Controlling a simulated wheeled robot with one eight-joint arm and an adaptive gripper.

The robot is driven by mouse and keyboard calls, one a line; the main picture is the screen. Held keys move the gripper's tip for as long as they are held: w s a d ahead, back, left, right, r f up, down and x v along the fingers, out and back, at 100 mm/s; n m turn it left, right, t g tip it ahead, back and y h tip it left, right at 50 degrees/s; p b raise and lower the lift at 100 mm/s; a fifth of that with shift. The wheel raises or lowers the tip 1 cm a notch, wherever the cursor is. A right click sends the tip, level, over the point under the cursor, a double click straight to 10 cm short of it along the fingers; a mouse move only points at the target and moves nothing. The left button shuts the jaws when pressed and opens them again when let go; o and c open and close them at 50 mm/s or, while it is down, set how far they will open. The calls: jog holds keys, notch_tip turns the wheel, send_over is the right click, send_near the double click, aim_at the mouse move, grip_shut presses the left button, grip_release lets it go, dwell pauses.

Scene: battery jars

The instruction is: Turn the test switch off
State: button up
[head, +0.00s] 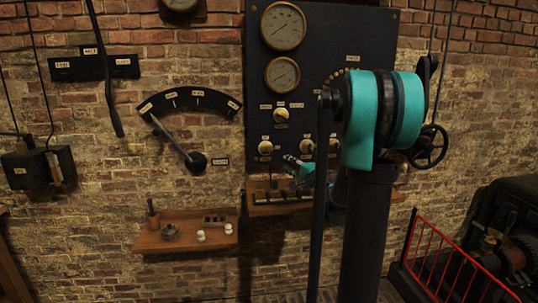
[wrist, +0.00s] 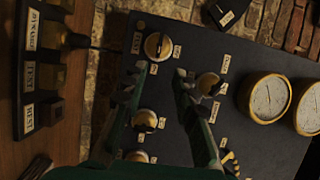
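The test switch is a round brass-rimmed knob with a pale bar on the dark panel. In the wrist view the knob (wrist: 158,46) has a side label that appears to read TEST, and smaller labels nearby. In the head view I take it as the lower-left knob (head: 265,147). My gripper (wrist: 160,71) is open and empty, its two green fingers spread. The tips are just short of the test switch, apart from it in the picture; depth is hard to judge. In the head view my teal gripper (head: 297,163) is at the panel's lower edge, partly hidden by my arm.
Other knobs sit close by: one (wrist: 145,120) between the fingers, one (wrist: 208,84) by the right finger. Gauges (wrist: 268,97) are farther right. A wooden shelf (wrist: 75,120) with labelled dark blocks is at the left. Another shelf (head: 185,243) holds small items.

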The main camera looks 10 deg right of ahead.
aim_at(268, 152)
jog(key=x, duration=1.5)
jog(key=shift+w+a, duration=0.2)
jog(key=shift+w, duration=0.05)
grip_shut()
